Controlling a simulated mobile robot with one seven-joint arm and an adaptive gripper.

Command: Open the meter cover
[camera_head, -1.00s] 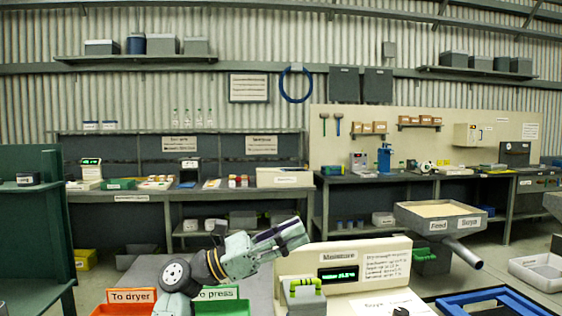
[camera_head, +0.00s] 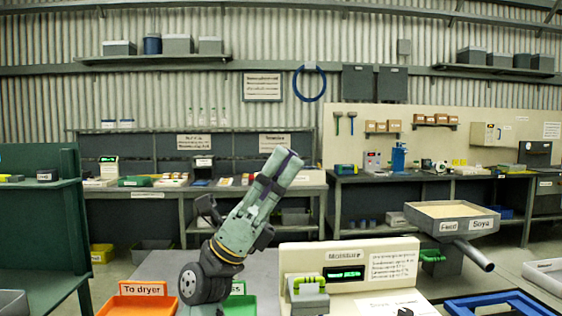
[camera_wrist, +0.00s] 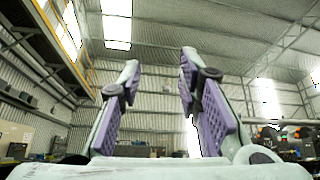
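The moisture meter (camera_head: 420,262) is a cream box with a green-lit display, low in the head view. A grey block with a bright green handle (camera_head: 309,284), which looks like its cover, sits at its left front and appears down. My gripper (camera_head: 288,160) points up and slightly right, above and left of the meter and clear of the handle. In the wrist view its two fingers (camera_wrist: 158,75) with purple pads stand wide apart with nothing between them. That view looks toward the roof, and the meter is not in it.
An orange bin (camera_head: 138,304) labelled "To dryer" and a partly hidden green bin (camera_head: 241,303) stand left of the meter. A feed tray (camera_head: 412,212) with a spout is at the right, and a blue frame (camera_head: 500,304) lies lower right. Air above the meter is clear.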

